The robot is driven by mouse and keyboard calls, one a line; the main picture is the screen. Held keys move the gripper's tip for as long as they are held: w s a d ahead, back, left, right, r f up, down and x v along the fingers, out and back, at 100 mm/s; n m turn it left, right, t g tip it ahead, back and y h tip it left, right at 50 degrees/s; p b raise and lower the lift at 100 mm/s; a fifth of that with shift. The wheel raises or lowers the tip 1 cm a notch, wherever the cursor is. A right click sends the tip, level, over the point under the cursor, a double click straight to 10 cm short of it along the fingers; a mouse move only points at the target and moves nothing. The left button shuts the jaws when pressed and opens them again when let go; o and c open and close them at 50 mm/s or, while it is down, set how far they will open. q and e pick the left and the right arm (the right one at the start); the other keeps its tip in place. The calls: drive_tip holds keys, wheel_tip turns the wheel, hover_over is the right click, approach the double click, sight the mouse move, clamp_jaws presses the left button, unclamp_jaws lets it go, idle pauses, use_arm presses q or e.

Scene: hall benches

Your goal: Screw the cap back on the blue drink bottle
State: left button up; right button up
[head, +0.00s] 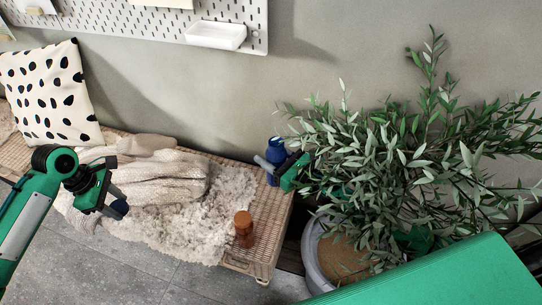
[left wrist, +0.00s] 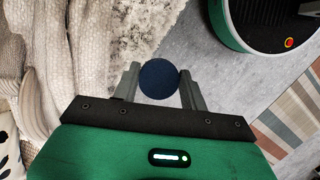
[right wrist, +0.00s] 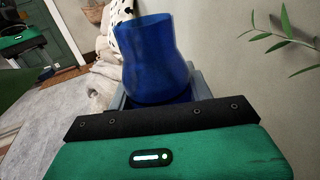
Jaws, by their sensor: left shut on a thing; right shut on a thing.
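The blue drink bottle (head: 274,150) is at the right end of the wicker bench. My right gripper (head: 273,166) is shut on it, and in the right wrist view the blue bottle (right wrist: 155,60) stands up between the fingers (right wrist: 160,98). Foliage hides part of my right arm. My left gripper (head: 116,202) is shut on the dark blue round cap (left wrist: 159,82), which sits between its fingertips in the left wrist view. In the head view the cap (head: 119,208) is low at the bench's front edge, well to the left of the bottle and apart from it.
A brown wooden object (head: 243,229) stands on the bench's front right corner. A fluffy throw (head: 225,195) and a knitted blanket (head: 155,180) cover the bench (head: 270,215). A leafy plant (head: 390,160) in a grey pot (head: 312,255) crowds the right side. A spotted cushion (head: 45,95) leans at the left.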

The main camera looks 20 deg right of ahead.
drive_tip(key=o, duration=0.4)
drive_tip(key=c, duration=0.8)
